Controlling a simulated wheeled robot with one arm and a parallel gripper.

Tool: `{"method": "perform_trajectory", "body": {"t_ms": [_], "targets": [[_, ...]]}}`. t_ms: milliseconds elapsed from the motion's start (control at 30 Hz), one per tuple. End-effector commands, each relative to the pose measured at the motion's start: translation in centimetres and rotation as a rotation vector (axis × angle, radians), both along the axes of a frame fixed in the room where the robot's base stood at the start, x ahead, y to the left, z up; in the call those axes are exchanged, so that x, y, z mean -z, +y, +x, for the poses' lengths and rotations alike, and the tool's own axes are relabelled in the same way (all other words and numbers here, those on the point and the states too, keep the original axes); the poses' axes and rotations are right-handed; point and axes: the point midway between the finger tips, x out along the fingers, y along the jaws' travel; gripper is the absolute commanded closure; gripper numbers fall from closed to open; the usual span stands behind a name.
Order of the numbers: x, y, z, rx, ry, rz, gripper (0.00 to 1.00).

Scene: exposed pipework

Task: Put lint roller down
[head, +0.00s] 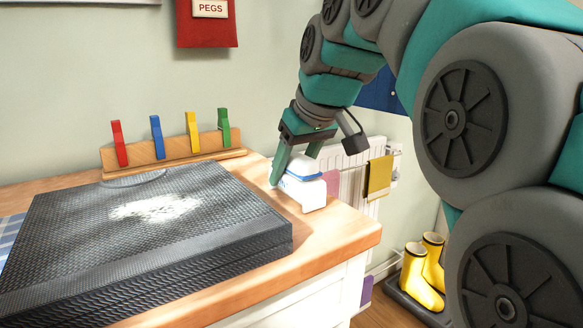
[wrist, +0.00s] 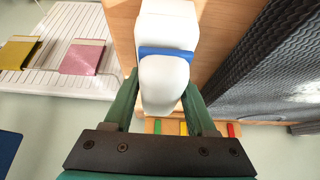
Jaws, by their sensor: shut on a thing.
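The lint roller appears as a white body with a blue band (head: 303,185), at the right end of the wooden counter (head: 347,233). My gripper (head: 293,177) points down and is shut on it, with one green finger on either side. In the wrist view the white body (wrist: 167,82) sits between the two fingers (wrist: 160,108), and its blue band crosses it. The lint roller is at or just above the counter top; I cannot tell whether it touches. Part of it is hidden behind a finger in the head view.
A black textured case (head: 150,235) with a white patch on top fills much of the counter to the left. A wooden rack (head: 175,152) with coloured pegs stands behind. A radiator (head: 350,165) with cloths is beyond the counter's right edge. Yellow boots (head: 423,275) stand on the floor.

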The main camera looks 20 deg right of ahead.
Motion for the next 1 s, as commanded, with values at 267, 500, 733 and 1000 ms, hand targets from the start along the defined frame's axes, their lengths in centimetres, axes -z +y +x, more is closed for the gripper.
{"method": "perform_trajectory", "body": {"t_ms": [267,500,733,1000], "targets": [[0.15,-0.01,0.03,0.0,-0.002,0.001,1.0],[0.19,-0.02,0.05,0.0,-0.002,0.0,0.23],[0.19,-0.02,0.04,0.0,-0.002,0.0,0.13],[-0.7,-0.11,-0.2,0.0,-0.005,0.0,0.13]]}}
